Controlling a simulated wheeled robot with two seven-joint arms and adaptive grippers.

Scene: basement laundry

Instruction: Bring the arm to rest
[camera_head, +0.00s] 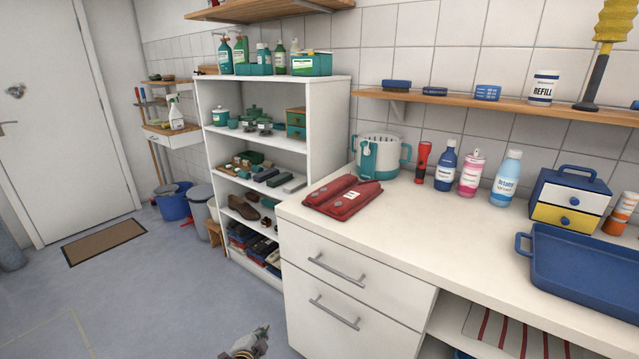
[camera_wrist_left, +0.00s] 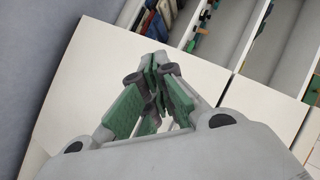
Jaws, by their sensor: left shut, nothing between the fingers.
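My left gripper (camera_head: 248,343) shows at the bottom edge of the head view, low in front of the white drawer cabinet (camera_head: 305,322). In the left wrist view its green-padded fingers (camera_wrist_left: 158,85) meet at the tips, shut and empty. The rest of the left arm is out of the head view. My right gripper is in neither view.
The white counter (camera_head: 450,235) holds a red case (camera_head: 343,197), bottles and a blue tray (camera_head: 580,275). A filled white shelf unit (camera_head: 328,110) stands behind. The floor (camera_head: 140,300) at left is clear, with a brown mat (camera_head: 104,241) by the door.

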